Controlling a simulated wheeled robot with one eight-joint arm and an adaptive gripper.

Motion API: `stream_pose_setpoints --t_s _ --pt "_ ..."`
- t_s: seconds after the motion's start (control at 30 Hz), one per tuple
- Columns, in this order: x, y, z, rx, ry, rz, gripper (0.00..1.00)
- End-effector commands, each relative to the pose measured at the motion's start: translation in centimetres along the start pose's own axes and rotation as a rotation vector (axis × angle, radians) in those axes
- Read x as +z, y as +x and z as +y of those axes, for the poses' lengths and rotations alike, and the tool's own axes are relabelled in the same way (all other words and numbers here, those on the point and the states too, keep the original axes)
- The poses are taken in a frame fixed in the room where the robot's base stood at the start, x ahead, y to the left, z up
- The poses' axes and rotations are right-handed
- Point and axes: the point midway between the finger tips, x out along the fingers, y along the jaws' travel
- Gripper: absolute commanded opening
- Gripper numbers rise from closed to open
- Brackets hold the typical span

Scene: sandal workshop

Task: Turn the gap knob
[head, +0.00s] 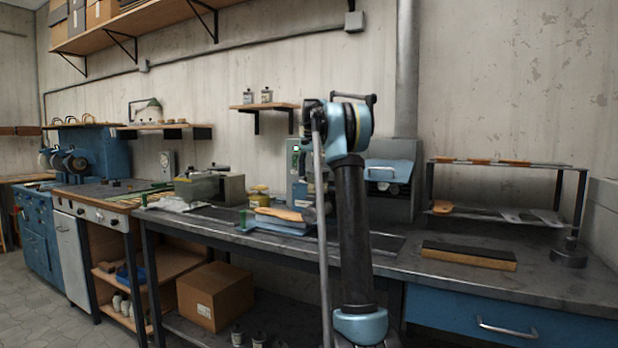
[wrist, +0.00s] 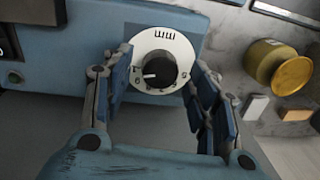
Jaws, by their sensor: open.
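The gap knob (wrist: 159,70) is a black round knob with a pale pointer line, on a white dial marked with numbers and letters. The dial sits on a blue machine face in the wrist view. My gripper (wrist: 159,88) is open, with one finger to the left of the dial and one to the right. The knob lies between the fingertips, and I cannot tell whether either finger touches it. In the head view my arm stands in front of a grey-green machine (head: 298,190), and the knob and gripper are hidden there.
A yellow round container (wrist: 272,62) and small blocks (wrist: 254,107) lie to the right in the wrist view. In the head view, a sanding block (head: 468,255) and a rack (head: 500,163) are on the bench at right. Bench space in front of the rack is partly clear.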

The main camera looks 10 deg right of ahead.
Motion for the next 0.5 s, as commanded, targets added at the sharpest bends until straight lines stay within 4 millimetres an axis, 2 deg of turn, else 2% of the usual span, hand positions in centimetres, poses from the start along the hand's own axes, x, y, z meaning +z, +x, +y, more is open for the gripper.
stream_pose_setpoints --t_s 0.1,0.4,0.47,0.5 --pt "0.01 0.61 0.01 0.0 0.0 0.0 0.54" --pt "0.0 0.76 0.02 0.0 0.0 0.0 0.54" --pt "0.0 0.75 0.02 0.0 0.0 0.0 0.42" --pt "-0.01 0.75 0.03 0.0 0.0 0.0 0.33"
